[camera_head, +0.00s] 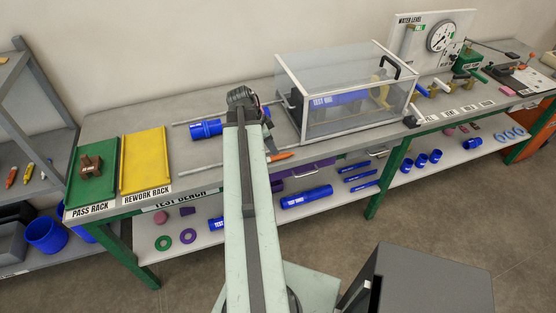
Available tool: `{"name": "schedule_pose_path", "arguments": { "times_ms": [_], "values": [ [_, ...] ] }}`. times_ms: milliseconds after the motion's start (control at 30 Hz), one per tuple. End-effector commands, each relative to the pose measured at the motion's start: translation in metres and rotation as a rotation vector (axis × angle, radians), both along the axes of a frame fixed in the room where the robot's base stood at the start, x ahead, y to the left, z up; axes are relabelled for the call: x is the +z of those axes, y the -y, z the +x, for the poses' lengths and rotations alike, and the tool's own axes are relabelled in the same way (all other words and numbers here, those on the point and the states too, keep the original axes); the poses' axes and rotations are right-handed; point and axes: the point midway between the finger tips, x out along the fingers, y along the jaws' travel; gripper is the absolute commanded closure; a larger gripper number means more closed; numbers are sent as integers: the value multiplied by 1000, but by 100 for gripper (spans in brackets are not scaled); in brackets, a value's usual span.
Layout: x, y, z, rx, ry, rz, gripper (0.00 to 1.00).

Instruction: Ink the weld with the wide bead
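My gripper (243,98) is over the middle of the test bench, seen from behind along my arm. Its fingertips are hidden, so I cannot tell if it is open or holding anything. A blue pipe piece (206,129) lies on the bench just left of my gripper, by thin metal rods. Some blue also shows just right of my gripper; the part between is hidden by my arm. No weld bead can be made out there. An orange tool (281,156), possibly a marker, shows at the bench's front edge right of my arm. A blue pipe marked TEST RIG (340,98) is inside the clear box.
The green pass rack (92,190) holds a brown object (91,165). The yellow rework rack (145,160) is empty. The clear-walled box (318,62) stands close right of my gripper. A gauge panel (440,37) is farther right. Blue pipes (306,197) lie on the lower shelf.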

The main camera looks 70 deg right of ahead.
Motion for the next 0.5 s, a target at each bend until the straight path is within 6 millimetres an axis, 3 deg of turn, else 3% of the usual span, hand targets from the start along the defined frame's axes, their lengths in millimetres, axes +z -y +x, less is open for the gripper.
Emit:
{"name": "schedule_pose_path", "arguments": {
  "times_ms": [33,233,500],
  "values": [
    [-12,2,-2,0,0,0,65],
    [-16,4,-4,2,0,1,65],
    [-57,17,-18,1,0,2,65]
  ]
}}
